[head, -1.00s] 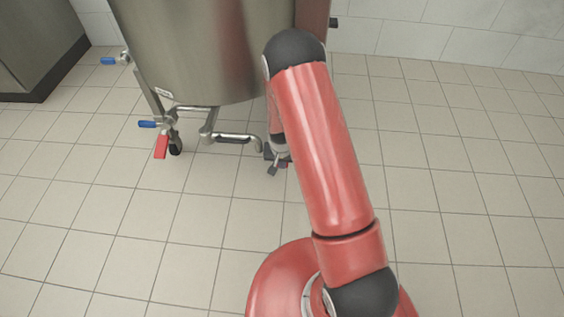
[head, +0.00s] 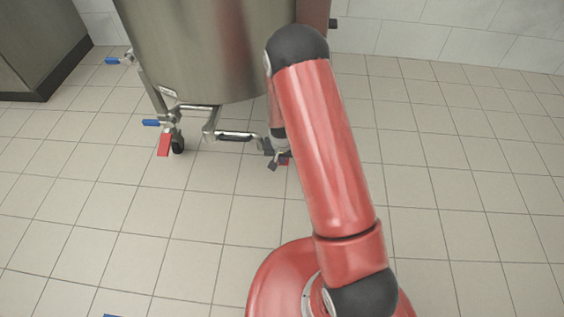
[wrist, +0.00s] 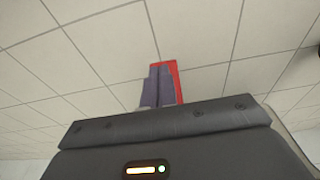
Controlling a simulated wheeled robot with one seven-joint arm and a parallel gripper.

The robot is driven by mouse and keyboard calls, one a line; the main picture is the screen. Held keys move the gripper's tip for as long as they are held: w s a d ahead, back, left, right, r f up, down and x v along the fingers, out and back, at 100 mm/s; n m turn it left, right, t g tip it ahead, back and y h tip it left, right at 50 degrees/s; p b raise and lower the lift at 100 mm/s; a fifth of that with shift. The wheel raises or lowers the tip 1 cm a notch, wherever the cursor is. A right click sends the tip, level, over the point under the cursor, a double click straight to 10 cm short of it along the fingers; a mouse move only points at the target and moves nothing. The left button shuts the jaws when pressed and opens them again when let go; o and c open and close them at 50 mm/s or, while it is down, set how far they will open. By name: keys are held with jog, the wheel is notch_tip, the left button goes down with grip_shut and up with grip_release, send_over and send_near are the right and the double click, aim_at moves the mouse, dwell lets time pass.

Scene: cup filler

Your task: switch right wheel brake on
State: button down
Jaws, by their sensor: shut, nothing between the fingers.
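The cup filler's steel tank (head: 210,50) stands ahead on a low frame with wheels. My gripper (head: 278,160) is low near the floor at the tank's right wheel, with its fingers shut and empty. The right wheel's red brake pedal (head: 287,161) shows only as a small patch beside the fingertips; my arm hides the wheel. In the wrist view, the shut fingers (wrist: 158,86) are in front of the red pedal (wrist: 178,80), which shows along their right side and tip. I cannot tell whether they touch it. The left wheel's red pedal (head: 164,145) is tilted downward.
A steel cabinet (head: 40,45) stands at the far left. The tiled floor (head: 460,190) is clear on the right.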

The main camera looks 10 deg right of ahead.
jog(key=s+a+r, duration=0.2)
jog(key=s+r, duration=0.5)
jog(key=shift+a+r+p, duration=0.15)
jog(key=shift+p, duration=0.15)
jog(key=s+d+r+n+t+y+p, duration=0.1)
jog(key=s+r+p, duration=0.1)
jog(key=r, duration=1.1)
jog(key=s+r+t+p, duration=0.1)
jog(key=s+r+p, duration=0.15)
jog(key=r, duration=0.95)
jog(key=s+d+r+n+t+p, duration=0.1)
jog(key=s+d+r+n+p, duration=0.1)
jog(key=s+r, duration=1.4)
jog(key=shift+d+n+t, duration=0.2)
jog(key=shift+n+t, duration=0.1)
jog(key=shift+t, duration=0.1)
